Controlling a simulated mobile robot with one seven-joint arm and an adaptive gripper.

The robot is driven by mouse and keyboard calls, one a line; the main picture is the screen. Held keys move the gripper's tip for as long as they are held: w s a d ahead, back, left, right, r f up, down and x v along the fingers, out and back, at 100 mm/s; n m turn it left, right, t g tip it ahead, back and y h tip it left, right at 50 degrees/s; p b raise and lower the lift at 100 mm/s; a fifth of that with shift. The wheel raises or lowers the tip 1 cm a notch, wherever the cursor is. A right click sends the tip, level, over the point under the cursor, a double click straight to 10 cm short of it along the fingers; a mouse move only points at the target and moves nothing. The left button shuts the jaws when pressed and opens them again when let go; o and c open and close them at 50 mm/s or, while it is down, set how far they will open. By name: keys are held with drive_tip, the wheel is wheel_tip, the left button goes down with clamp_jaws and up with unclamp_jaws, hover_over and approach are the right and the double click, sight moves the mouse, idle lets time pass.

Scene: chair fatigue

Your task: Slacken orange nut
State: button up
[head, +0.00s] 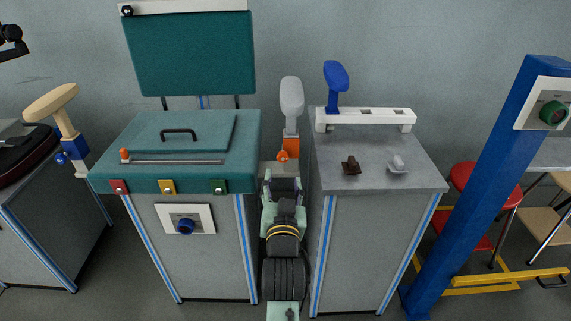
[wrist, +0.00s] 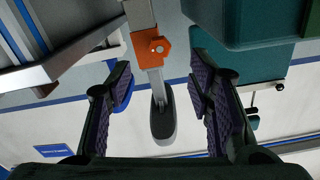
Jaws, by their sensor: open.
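The orange nut (head: 283,156) sits on the front of an orange collar (head: 292,145) on a post below a grey armrest pad (head: 291,95). In the wrist view, which looks upside down, the nut (wrist: 159,45) is at the upper middle, on the collar, with the grey pad (wrist: 163,125) below it. My gripper (head: 283,180) is just in front of and below the nut in the head view. In the wrist view its two purple-padded fingers (wrist: 157,80) are spread wide, with the post and pad between their lines. Nothing is held, and I see no contact with the nut.
A teal-topped bench (head: 190,125) with an orange-tipped rod stands close on the left. A grey cabinet (head: 430,178) with a blue armrest (head: 336,80) on a white rack stands close on the right. My arm is in the narrow gap between them.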

sight(283, 160)
drive_tip(key=w, duration=0.9)
drive_tip(key=shift+c, duration=0.3)
clamp_jaws()
